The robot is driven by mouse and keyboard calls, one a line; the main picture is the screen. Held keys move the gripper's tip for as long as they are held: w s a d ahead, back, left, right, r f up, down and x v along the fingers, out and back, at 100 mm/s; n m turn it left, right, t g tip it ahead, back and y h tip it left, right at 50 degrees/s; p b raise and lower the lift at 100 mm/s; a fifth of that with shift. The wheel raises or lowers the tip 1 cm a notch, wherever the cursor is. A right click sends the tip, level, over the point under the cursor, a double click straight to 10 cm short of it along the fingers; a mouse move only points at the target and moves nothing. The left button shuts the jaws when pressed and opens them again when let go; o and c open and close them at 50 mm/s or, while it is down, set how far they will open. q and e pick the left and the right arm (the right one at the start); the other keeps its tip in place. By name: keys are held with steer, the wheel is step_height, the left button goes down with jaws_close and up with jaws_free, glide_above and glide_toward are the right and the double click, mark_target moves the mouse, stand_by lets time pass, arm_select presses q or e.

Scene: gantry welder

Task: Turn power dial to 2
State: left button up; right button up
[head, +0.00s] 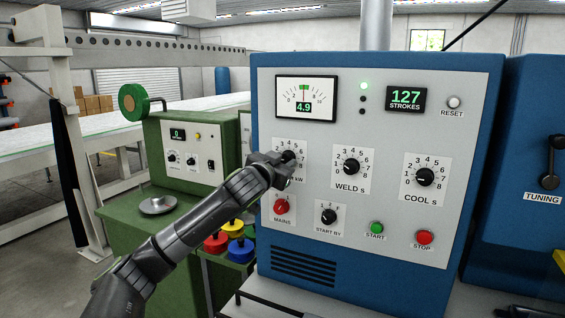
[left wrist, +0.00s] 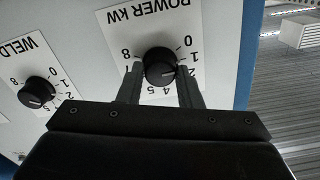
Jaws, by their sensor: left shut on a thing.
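The power dial (left wrist: 160,66) is a round black knob on a white plate lettered POWER KW, on the grey front of the blue welder cabinet. In the left wrist view the plate appears turned nearly upside down. My left gripper (left wrist: 161,80) has one finger on each side of the knob and is shut on it. In the head view my left gripper (head: 284,160) covers much of the power plate (head: 279,145), and only a little of the dial shows. I cannot clearly tell which number the dial's mark points at. My right gripper is not in view.
The weld dial (head: 351,166) and cool dial (head: 425,176) sit to the right. Below are the red mains switch (head: 281,206), start-by dial (head: 329,216), green start button (head: 376,228) and red stop button (head: 424,237). The meter (head: 305,98) reads 4.9. A green machine (head: 190,150) stands left.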

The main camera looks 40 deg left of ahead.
arm_select(q)
steer(key=shift+m, duration=0.3)
steer(key=shift+r+m+p, duration=0.15)
steer(key=shift+m+p, duration=0.65)
steer(key=shift+p, duration=0.05)
steer(key=shift+m+p, duration=0.9)
steer(key=shift+m, duration=0.8)
steer(key=o, duration=1)
steer(key=shift+c, duration=0.2)
